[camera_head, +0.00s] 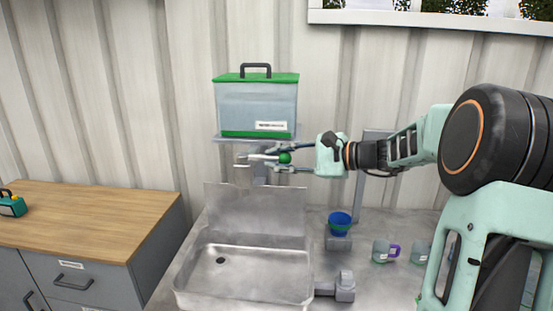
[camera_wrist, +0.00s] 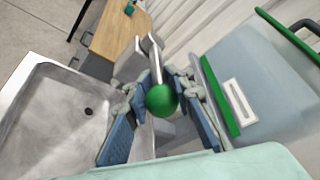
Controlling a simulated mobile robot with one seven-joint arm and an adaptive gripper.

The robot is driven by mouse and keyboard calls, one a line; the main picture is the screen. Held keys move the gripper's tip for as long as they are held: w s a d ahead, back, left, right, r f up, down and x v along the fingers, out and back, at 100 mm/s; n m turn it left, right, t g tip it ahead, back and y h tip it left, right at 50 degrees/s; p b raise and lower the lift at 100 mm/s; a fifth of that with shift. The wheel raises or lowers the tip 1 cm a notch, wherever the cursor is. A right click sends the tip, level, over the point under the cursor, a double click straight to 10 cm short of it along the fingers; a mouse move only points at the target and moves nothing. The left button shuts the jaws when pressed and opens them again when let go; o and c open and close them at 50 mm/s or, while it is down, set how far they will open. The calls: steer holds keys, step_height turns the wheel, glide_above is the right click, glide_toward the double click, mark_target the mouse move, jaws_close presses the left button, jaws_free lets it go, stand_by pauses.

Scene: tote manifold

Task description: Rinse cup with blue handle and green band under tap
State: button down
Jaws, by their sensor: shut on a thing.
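My gripper (camera_head: 284,158) is shut on a green ball knob (camera_head: 285,158) at the end of a metal lever by the tank tap (camera_head: 243,161). In the wrist view the green knob (camera_wrist: 161,100) sits between the two blue-padded fingers (camera_wrist: 158,115). A blue cup with a green band (camera_head: 340,224) stands on a grey block right of the sink, away from my gripper. Its handle cannot be made out. The metal sink (camera_head: 240,270) lies below and left of my gripper, and its basin (camera_wrist: 65,110) also shows in the wrist view.
A clear tank with a green lid (camera_head: 256,102) stands on a wall shelf above my gripper. A cup with a purple handle (camera_head: 381,252) and another cup (camera_head: 420,252) stand on the metal counter at right. A wooden-topped cabinet (camera_head: 85,220) is at left.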

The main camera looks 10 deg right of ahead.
steer(key=shift+f, duration=0.1)
steer(key=shift+s+a+m+t+h+b, duration=0.3)
steer(key=shift+s+m+t+h+b, duration=0.45)
steer(key=shift+b, duration=0.95)
steer(key=shift+s+a+m+t+h+b, duration=0.35)
steer(key=shift+m+t+h+b, duration=0.55)
steer(key=shift+b, duration=0.75)
steer(key=shift+d, duration=0.1)
steer(key=c, duration=1.7)
jaws_free()
steer(key=shift+o, duration=0.2)
